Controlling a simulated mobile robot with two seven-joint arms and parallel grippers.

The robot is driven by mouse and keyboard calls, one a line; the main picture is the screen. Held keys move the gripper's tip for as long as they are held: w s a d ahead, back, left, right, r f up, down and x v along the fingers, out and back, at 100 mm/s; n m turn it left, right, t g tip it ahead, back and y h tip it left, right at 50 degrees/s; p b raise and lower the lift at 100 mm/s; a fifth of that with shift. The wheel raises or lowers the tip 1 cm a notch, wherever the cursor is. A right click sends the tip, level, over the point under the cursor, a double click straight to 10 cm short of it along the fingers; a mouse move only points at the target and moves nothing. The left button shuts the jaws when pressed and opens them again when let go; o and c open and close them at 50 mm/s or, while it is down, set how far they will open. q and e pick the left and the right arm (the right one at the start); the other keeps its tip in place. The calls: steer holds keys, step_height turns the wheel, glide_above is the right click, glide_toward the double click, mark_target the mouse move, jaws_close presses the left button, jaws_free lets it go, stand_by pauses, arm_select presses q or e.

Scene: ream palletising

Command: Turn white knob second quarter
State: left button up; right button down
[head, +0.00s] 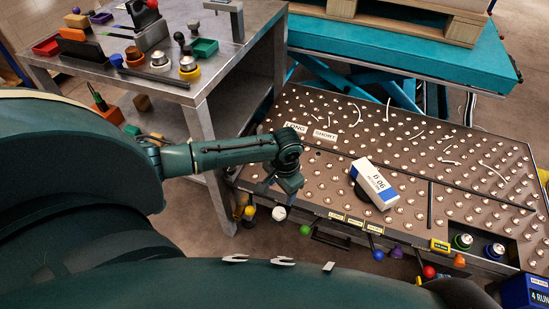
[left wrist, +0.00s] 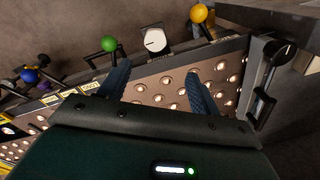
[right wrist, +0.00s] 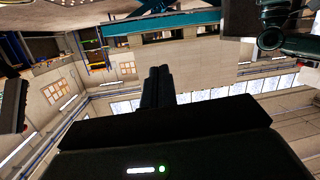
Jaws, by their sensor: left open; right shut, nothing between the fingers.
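The white knob (head: 279,213) sits on the front edge of the ball-studded table, near its left end. In the left wrist view the white knob (left wrist: 155,39) has a round face with a dark mark and lies beyond my fingertips. My left gripper (head: 270,194) is above that front edge, close to the knob. In the left wrist view my left gripper (left wrist: 157,72) is open, with its two fingers apart and nothing between them. My right gripper (right wrist: 159,74) is shut and empty, with the room behind it; I do not make it out in the head view.
A green knob (head: 306,230) and a yellow knob (head: 249,212) flank the white one. A white and blue ream (head: 374,183) lies on the ball table (head: 460,190). A steel workbench (head: 205,95) with several parts stands at the left. A teal lift (head: 400,60) stands behind.

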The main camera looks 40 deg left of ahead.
arm_select(q)
steer(key=f+n+b, duration=0.1)
steer(key=f+b, duration=0.1)
steer(key=f, duration=0.1)
steer(key=f+n+b, duration=0.1)
steer(key=f+b, duration=0.1)
steer(key=f, duration=0.2)
steer(key=f+n+b, duration=0.2)
steer(key=f+b, duration=0.1)
steer(key=shift+s+f+h, duration=0.2)
steer(key=shift+f+h, duration=0.05)
steer(key=shift+h, duration=0.15)
steer(key=shift+f, duration=0.5)
arm_select(e)
steer(key=a+f+n+t+y, duration=0.2)
steer(key=t+y, duration=0.1)
steer(key=shift+s+a, duration=0.2)
steer(key=shift+a, duration=0.05)
arm_select(q)
steer(key=shift+c, duration=0.3)
arm_select(e)
steer(key=shift+r, duration=0.1)
